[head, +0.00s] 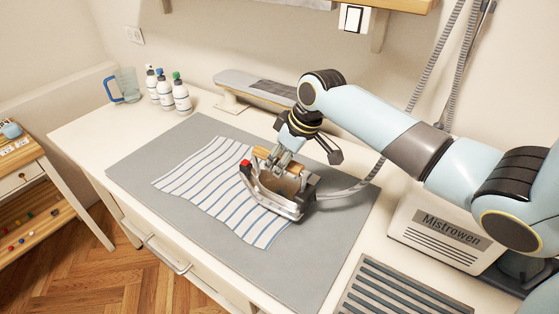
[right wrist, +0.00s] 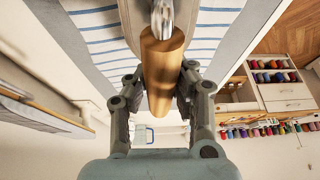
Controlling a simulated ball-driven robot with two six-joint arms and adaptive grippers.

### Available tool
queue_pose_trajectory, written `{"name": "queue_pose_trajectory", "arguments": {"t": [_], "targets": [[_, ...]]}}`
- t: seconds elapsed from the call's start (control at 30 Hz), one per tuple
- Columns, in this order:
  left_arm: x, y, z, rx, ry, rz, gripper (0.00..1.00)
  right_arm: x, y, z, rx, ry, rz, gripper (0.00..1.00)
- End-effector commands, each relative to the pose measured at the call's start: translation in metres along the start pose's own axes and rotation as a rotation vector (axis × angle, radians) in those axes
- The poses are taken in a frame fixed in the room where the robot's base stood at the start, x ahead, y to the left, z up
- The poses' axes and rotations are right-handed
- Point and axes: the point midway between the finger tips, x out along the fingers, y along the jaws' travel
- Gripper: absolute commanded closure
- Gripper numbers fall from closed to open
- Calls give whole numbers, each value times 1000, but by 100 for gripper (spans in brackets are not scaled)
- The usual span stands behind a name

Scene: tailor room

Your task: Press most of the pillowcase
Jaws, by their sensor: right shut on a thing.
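The pillowcase (head: 205,185), white with blue stripes, lies flat on a grey pressing mat (head: 140,170) on the table. It also shows in the right wrist view (right wrist: 205,30). The iron (head: 275,198) rests over the right part of the pillowcase, hiding the cloth beneath. My right gripper (head: 284,163) is shut on the iron's wooden handle, and its fingers flank that handle (right wrist: 163,75) in the right wrist view. Whether the soleplate touches the cloth is hard to tell. My left gripper is not in view.
A sleeve board (head: 236,79) stands behind the mat. Several bottles (head: 180,98) and a jug (head: 124,84) stand at the back left. A steam station labelled Mistrowen (head: 440,232) and a ribbed rest (head: 395,290) are at the right. A hose (head: 355,188) runs from the iron.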

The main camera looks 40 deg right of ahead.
Motion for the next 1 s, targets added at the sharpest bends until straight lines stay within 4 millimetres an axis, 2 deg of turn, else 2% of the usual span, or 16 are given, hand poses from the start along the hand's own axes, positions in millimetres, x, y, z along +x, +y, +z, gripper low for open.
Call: {"name": "queue_pose_trajectory", "arguments": {"t": [1.0], "targets": [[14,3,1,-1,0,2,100,20,1,5,-2,9,3,100]]}}
